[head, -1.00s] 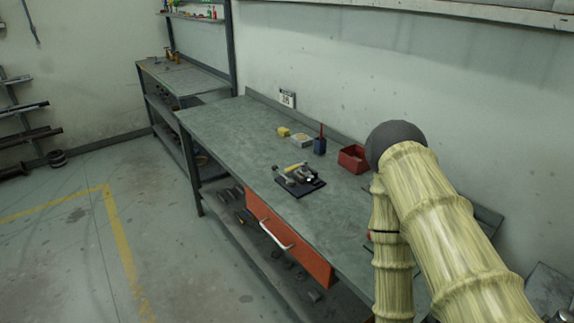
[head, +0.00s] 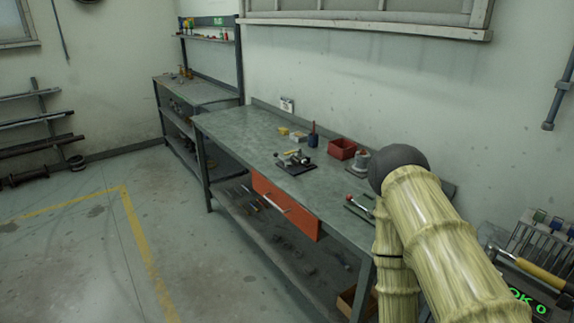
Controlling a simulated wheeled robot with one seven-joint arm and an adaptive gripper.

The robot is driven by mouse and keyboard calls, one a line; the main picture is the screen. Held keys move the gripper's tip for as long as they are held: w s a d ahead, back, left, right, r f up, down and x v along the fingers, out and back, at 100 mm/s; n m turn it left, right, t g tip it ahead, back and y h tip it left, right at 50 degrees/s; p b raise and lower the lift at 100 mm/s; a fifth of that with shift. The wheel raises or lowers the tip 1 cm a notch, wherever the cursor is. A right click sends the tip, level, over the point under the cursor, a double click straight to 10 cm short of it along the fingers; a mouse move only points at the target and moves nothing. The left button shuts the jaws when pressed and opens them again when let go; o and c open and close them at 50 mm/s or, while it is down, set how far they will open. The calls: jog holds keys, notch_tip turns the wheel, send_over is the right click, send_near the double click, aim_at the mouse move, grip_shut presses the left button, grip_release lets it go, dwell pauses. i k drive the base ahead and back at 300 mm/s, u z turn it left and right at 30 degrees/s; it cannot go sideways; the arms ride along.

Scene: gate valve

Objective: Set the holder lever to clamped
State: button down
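Further right on the bench, a red-knobbed lever (head: 350,198) stands on a dark base, close to my arm in the picture. At this size I cannot tell which one is the holder lever or whether it is clamped. My yellowish arm fills the lower right and covers part of the bench. My gripper is not visible.
The long bench (head: 235,131) has an orange drawer (head: 285,206) in front. A yellow block (head: 283,131), a dark blue cup (head: 313,140), a red bin (head: 342,148) and a grey round part (head: 360,160) stand on it. A tool rack (head: 530,240) is at right. The left floor is clear.

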aim_at(287, 164)
jog(key=k, duration=0.2)
jog(key=u, duration=0.65)
jog(key=i, duration=1.95)
jog(key=z, duration=1.1)
jog(key=i, duration=0.4)
jog(key=z, duration=0.3)
